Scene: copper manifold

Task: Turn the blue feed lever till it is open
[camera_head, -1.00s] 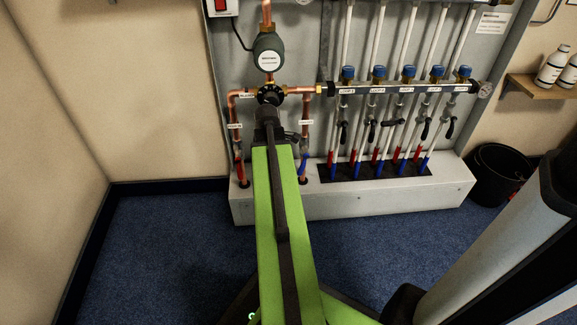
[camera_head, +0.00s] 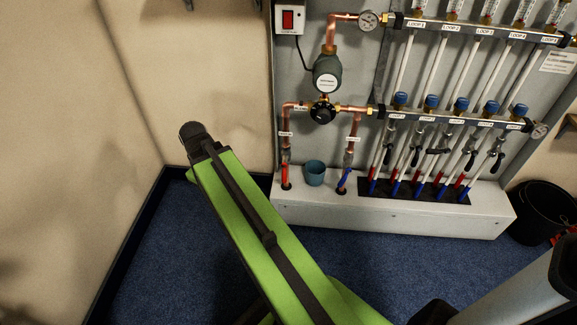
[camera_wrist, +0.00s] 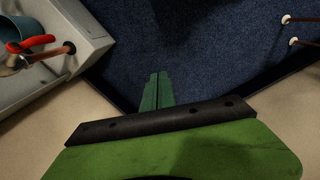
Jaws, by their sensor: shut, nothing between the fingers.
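The blue feed lever (camera_head: 344,181) is a small blue handle low on the right copper pipe, just above the white plinth. It slants; at this size I cannot tell its exact setting. It does not show in the wrist view. The red lever (camera_head: 285,174) is on the left pipe; it also shows in the wrist view (camera_wrist: 32,43) at the upper left. My gripper's green fingers (camera_wrist: 157,78) are pressed together and empty, above the blue carpet. In the head view my arm's dark end is left of the manifold, well apart from both levers; the fingertips are hidden there.
A blue cup (camera_head: 315,174) stands on the plinth (camera_head: 400,221) between the two pipes. A pump (camera_head: 327,74) and a dark round valve (camera_head: 322,111) are above. Several loop pipes with black levers are at right. A black bucket (camera_head: 541,212) stands at far right. Carpet is clear at left.

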